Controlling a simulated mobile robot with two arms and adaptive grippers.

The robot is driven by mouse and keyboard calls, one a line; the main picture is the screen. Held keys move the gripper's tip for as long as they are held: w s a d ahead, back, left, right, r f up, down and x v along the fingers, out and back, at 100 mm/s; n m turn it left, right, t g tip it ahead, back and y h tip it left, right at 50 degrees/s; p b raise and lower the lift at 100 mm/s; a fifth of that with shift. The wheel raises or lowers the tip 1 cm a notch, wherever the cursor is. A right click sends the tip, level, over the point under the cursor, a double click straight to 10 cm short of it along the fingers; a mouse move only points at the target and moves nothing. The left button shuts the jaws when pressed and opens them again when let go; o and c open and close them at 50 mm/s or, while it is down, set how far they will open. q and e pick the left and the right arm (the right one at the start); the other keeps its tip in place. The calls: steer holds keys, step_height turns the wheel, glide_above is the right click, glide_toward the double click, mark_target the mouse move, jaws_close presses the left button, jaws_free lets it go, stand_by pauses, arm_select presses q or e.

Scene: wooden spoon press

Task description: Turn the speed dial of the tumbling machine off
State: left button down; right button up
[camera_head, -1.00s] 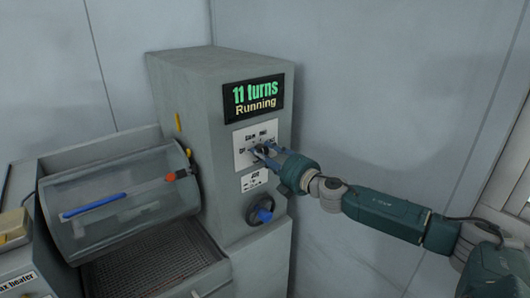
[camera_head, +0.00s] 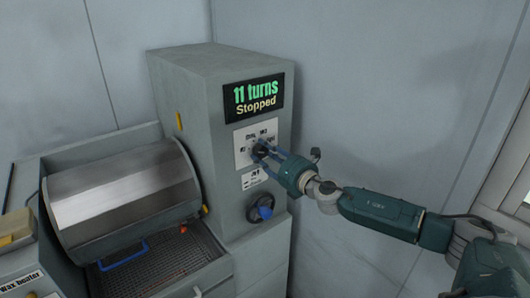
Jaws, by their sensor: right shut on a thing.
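The grey tumbling machine (camera_head: 185,90) stands left of centre, and its display (camera_head: 254,98) reads "11 turns Stopped". The dark speed dial (camera_head: 259,151) sits on a white label plate below the display. My right gripper (camera_head: 264,151) reaches it from the right and is shut on the dial, hiding part of it and of the plate's markings. The drum (camera_head: 125,195) on the left shows a plain metal side. My left gripper is not in view.
A blue-centred hand wheel (camera_head: 262,208) sits below the dial. A mesh tray (camera_head: 165,262) lies under the drum. A box labelled "Wax heater" (camera_head: 20,277) stands at the far left. Grey walls stand behind the machine.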

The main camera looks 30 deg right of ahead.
steer(key=shift+w+d+r+n, duration=0.1)
steer(key=shift+d+r+n, duration=0.2)
steer(key=shift+r+n, duration=0.45)
steer(key=shift+f+n, duration=0.15)
steer(key=shift+n, duration=0.1)
steer(key=o, duration=1)
steer(key=shift+o, duration=0.9)
steer(key=shift+w+a+f, duration=0.1)
steer(key=shift+f, duration=0.2)
steer(key=shift+s+f, duration=0.15)
steer(key=shift+s, duration=0.15)
steer(key=s, duration=1.1)
steer(key=shift+s+d+r, duration=0.2)
steer(key=shift+r, duration=0.05)
